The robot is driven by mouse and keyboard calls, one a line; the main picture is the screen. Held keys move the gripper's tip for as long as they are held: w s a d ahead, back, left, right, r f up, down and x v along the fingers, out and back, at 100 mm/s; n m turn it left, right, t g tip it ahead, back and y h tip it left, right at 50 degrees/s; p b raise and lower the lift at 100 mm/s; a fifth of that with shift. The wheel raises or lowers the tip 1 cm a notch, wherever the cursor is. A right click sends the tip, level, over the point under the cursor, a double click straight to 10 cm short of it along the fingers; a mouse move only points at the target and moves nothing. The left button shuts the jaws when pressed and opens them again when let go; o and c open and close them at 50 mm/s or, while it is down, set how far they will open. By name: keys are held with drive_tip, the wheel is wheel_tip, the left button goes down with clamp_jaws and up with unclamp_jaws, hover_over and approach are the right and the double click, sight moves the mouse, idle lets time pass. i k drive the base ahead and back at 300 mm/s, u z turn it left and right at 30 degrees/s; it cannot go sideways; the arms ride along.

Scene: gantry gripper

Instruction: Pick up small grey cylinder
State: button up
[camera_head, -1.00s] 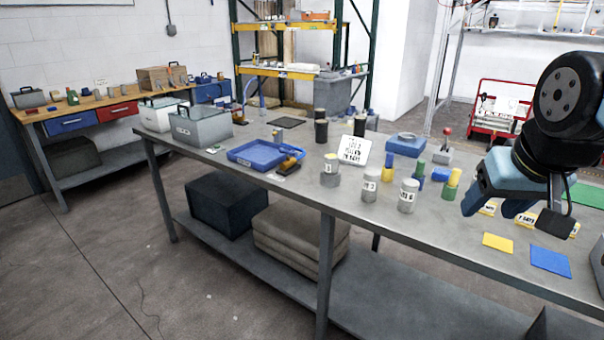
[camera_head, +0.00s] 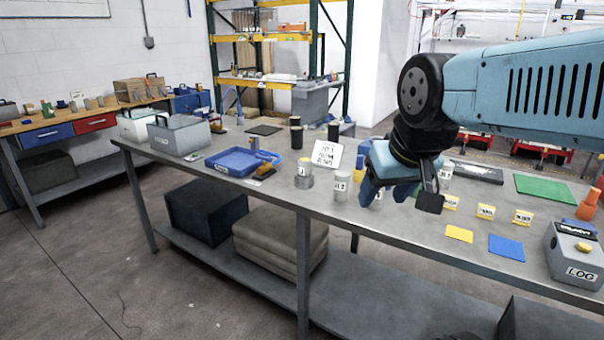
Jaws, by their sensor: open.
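Two small grey cylinders stand upright on the metal workbench (camera_head: 270,192). One has a yellow top (camera_head: 304,174), and a labelled one (camera_head: 340,187) stands to its right. I see nothing held between the fingers. I cannot tell its exact height above the bench.
A blue tray (camera_head: 215,167) and a white sign (camera_head: 327,155) stand behind and left of the cylinders. Yellow (camera_head: 459,233) and blue (camera_head: 507,247) squares lie at the front right. A grey box marked LOG (camera_head: 575,262) stands at the right. A green mat (camera_head: 545,188) lies behind.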

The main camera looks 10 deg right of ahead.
sight(304, 164)
drive_tip(key=z, duration=0.05)
drive_tip(key=k, duration=0.6)
drive_tip(key=u, duration=0.35)
drive_tip(key=i, duration=0.65)
drive_tip(key=u, duration=0.5)
drive_tip(key=i, duration=0.7)
